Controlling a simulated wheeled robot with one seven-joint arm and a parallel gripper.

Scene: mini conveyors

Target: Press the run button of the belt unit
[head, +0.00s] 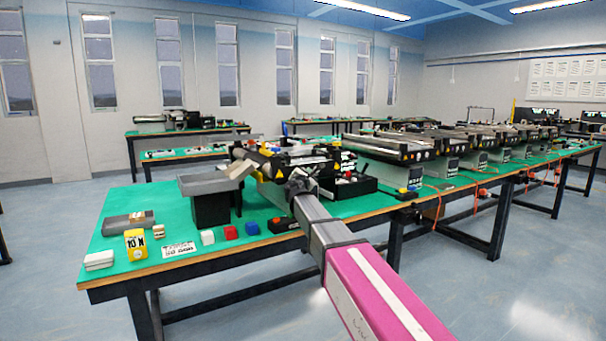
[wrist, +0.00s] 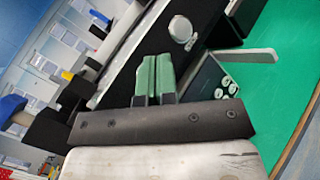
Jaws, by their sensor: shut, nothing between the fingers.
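The belt unit (head: 262,165) stands on the green table in the head view, with its near side partly behind my arm. In the wrist view its black side plate (wrist: 195,35) with a round silver disc runs diagonally. A dark control box (wrist: 208,84) with several small round pale buttons (wrist: 225,84) sits to the right of my fingers. I cannot tell which button is run. My gripper (wrist: 153,56) has its two green fingers together and empty, in front of the side plate. In the head view my gripper (head: 301,184) is at the belt unit; its fingertips are not clear.
A grey bar (wrist: 248,56) sticks out beyond the control box. More belt units (head: 410,148) stand to the right.

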